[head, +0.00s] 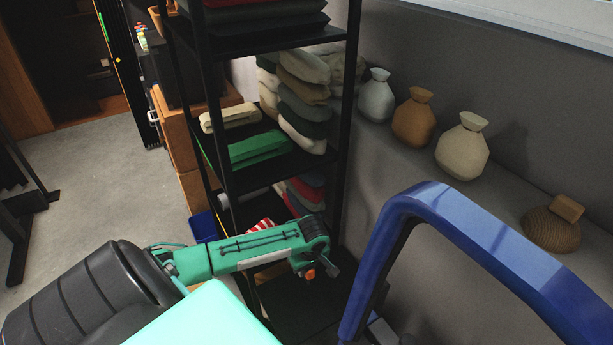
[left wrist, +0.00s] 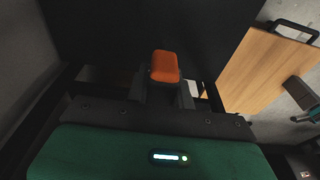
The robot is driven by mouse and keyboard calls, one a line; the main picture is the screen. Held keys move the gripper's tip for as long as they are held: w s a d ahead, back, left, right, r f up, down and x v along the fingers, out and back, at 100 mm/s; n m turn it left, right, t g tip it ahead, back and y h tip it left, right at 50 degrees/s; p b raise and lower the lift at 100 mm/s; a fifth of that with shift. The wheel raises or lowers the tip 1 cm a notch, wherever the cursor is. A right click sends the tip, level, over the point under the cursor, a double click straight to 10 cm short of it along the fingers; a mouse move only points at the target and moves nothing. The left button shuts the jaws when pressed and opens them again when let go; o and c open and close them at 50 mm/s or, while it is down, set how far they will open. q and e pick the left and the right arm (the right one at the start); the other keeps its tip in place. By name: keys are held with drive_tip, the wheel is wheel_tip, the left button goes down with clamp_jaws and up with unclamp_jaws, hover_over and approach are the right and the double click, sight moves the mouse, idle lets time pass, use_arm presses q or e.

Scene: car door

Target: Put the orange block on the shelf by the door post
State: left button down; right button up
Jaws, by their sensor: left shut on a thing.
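My left arm reaches from the lower left into the lower part of a black shelf rack (head: 346,130). The left gripper (head: 314,268) is shut on the orange block (head: 309,274), of which only a small bit shows in the head view. In the left wrist view the orange block (left wrist: 165,66) sits upright between the gripper's fingers (left wrist: 165,92). A dark flat surface (left wrist: 110,40) lies beyond it; I cannot tell whether the block touches it. A thick blue frame (head: 450,215), like a car door's, stands right of the gripper, apart from it. My right gripper is out of view.
Folded cloths (head: 300,95) fill the upper shelves, with a green one (head: 258,148) at the left. Several vases (head: 414,118) and a woven pot (head: 551,229) stand on a ledge at the right. Grey floor (head: 110,190) is open at the left.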

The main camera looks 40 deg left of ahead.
sight(307, 276)
use_arm(q)
drive_tip(key=shift+f, duration=0.35)
wheel_tip(307, 276, down, 4)
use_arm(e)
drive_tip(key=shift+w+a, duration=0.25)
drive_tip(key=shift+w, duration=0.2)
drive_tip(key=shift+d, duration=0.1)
use_arm(q)
drive_tip(key=shift+f, duration=0.15)
drive_tip(key=c, duration=1.2)
unclamp_jaws()
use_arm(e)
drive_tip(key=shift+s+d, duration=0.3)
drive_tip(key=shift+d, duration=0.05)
